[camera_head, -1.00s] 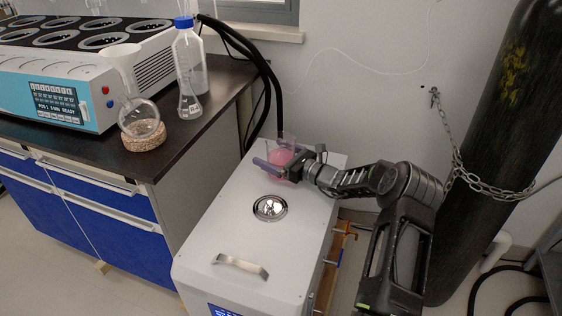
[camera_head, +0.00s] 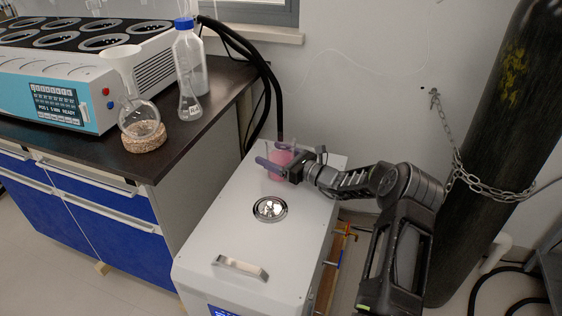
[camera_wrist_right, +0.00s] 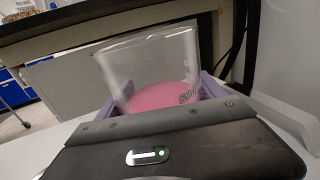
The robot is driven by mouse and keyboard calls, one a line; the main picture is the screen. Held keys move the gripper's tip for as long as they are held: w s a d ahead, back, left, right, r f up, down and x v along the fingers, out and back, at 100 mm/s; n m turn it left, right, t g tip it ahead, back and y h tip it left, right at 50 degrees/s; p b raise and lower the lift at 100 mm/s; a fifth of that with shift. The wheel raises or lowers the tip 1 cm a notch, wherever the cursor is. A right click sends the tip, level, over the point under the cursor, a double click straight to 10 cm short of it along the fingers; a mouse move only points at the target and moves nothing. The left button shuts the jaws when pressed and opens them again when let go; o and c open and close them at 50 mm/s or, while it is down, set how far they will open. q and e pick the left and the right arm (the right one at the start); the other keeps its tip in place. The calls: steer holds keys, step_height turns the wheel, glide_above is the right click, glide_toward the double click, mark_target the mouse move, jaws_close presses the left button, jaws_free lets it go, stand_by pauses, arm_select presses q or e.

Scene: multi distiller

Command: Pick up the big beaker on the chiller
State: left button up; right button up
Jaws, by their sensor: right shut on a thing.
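The big beaker (camera_head: 281,156) is clear glass with pink liquid in it, at the back of the white chiller (camera_head: 225,228) in the head view. My right gripper (camera_head: 272,162) has its purple fingers around the beaker's sides and is shut on it. In the right wrist view the beaker (camera_wrist_right: 150,62) stands between the purple fingers, its glass rim above them and the pink liquid low down. The gripper body hides its base, so I cannot tell whether it touches the chiller top. My left gripper is not in view.
The chiller top has a round metal lid (camera_head: 270,208) and a handle (camera_head: 240,267). The dark bench (camera_head: 190,136) at left holds a round flask, a blue-capped bottle and a conical flask. Black hoses (camera_head: 273,92) run behind. A chained gas cylinder (camera_head: 495,140) stands right of my arm.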

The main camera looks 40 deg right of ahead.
steer(key=c, duration=1.2)
steer(key=shift+r, duration=0.1)
steer(key=shift+r, duration=0.1)
steer(key=shift+r+p, duration=1)
steer(key=shift+r, duration=3.9)
